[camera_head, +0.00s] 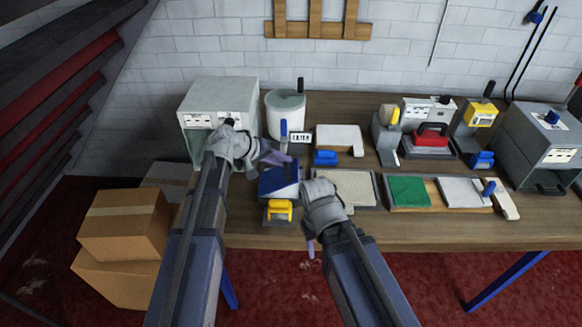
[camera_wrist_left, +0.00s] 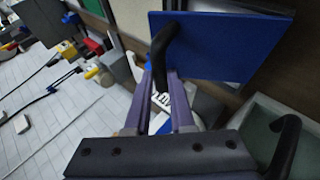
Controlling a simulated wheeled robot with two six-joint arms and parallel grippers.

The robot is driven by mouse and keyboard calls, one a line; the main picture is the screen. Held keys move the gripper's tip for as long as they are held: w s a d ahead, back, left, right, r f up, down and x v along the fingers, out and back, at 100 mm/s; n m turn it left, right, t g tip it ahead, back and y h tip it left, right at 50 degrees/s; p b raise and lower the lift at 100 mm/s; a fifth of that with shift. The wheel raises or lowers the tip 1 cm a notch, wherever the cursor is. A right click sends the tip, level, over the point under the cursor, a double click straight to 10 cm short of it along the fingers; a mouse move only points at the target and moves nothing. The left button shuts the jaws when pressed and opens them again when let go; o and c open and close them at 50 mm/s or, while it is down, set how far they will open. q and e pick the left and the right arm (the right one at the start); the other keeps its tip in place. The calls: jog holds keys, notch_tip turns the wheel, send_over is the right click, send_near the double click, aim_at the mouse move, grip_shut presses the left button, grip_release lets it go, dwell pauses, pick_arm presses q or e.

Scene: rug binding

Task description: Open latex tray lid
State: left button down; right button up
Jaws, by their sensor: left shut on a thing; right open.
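The blue lid (camera_head: 278,181) lies over or just above a pale tray (camera_head: 288,193) at the table's front edge; it looks tilted, but the gap is hard to judge. In the left wrist view the lid (camera_wrist_left: 235,42) is a flat blue panel with a curved black handle (camera_wrist_left: 165,42). My left gripper (camera_head: 277,158) is shut on that handle; its purple fingers (camera_wrist_left: 162,82) sit on both sides of it. My right gripper (camera_head: 311,248) is open and empty at the table's front edge, right of the tray. Its hand hides part of the fingers.
A yellow-handled tool (camera_head: 279,211) sits in front of the tray. A grey box machine (camera_head: 219,95) and a white canister (camera_head: 286,112) stand behind. A beige mat (camera_head: 352,186) and a green sheet (camera_head: 409,191) lie to the right. Cardboard boxes (camera_head: 124,224) stand at left.

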pick_arm(q)
jog(key=a+r+n+t+h+b, duration=0.1)
jog(key=a+n+h+b, duration=0.1)
jog(key=a+h+b, duration=0.5)
jog(key=a+b, duration=0.3)
jog(key=a, duration=0.2)
jog(key=shift+a+r+t+b, duration=0.3)
jog(key=shift+r+b, duration=0.05)
jog(key=shift+s, duration=0.1)
jog(key=c, duration=0.8)
grip_release()
jog(key=shift+o, duration=0.2)
jog(key=shift+a, duration=0.15)
